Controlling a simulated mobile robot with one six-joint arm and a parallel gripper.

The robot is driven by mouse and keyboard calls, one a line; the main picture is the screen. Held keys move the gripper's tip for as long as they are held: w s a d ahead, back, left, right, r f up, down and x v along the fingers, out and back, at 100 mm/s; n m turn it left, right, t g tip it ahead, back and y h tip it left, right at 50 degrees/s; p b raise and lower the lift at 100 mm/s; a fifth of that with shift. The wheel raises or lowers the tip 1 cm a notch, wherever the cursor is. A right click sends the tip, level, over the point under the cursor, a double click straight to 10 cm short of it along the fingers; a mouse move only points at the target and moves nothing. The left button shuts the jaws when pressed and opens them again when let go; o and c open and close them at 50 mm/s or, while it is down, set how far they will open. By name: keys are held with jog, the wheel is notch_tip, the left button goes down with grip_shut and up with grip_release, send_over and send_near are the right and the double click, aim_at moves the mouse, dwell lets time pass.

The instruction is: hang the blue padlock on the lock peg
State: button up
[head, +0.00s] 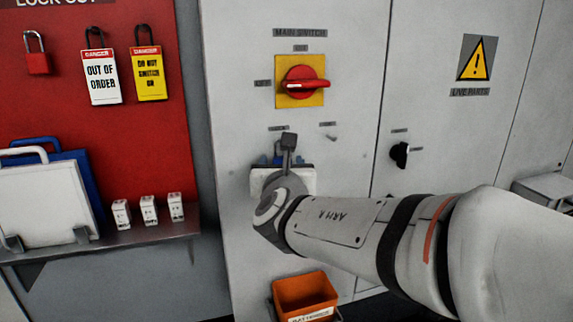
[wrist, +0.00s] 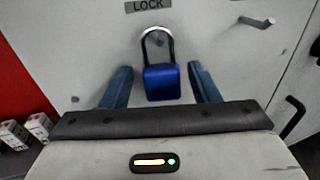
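The blue padlock (wrist: 163,84) hangs upright against the light grey cabinet door in the wrist view, below the LOCK label (wrist: 148,5). Its shackle loops around the lock peg (wrist: 159,38), which shows only as a small round end inside the loop. My gripper (wrist: 160,76) has its two blue fingers spread, one on each side of the padlock body, with a visible gap on both sides. In the head view my wrist hides the padlock and the peg.
A red rotary main switch (head: 304,82) sits above my gripper. A second peg (wrist: 257,22) sticks out to the right. A black knob (head: 400,154) is further right. An orange bin (head: 305,293) is below. A red lock-out board (head: 95,100) and a shelf (head: 110,241) are left.

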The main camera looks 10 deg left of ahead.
jog(key=shift+o, duration=0.4)
jog(key=v, duration=0.8)
jog(key=s+d+f+m+g+h, duration=0.1)
jog(key=d+f+m+g+h, duration=0.4)
jog(key=d+m, duration=0.7)
jog(key=d+f+m+g+h, duration=0.2)
jog(key=d+f+m+h, duration=0.3)
jog(key=d+f+m, duration=0.6)
jog(key=s+d+f+m+g+y, duration=0.2)
jog(key=s+d+f+m+g, duration=0.1)
jog(key=s+m, duration=0.3)
jog(key=s+d+f+m+g+y, duration=0.2)
jog(key=s+m, duration=0.4)
jog(key=m, duration=0.4)
jog(key=shift+s+d+f+g+y, duration=0.2)
jog(key=shift+d+f+g+y, duration=0.25)
jog(key=shift+f+g, duration=0.4)
jog(key=shift+r, duration=0.15)
jog(key=shift+c, duration=0.5)
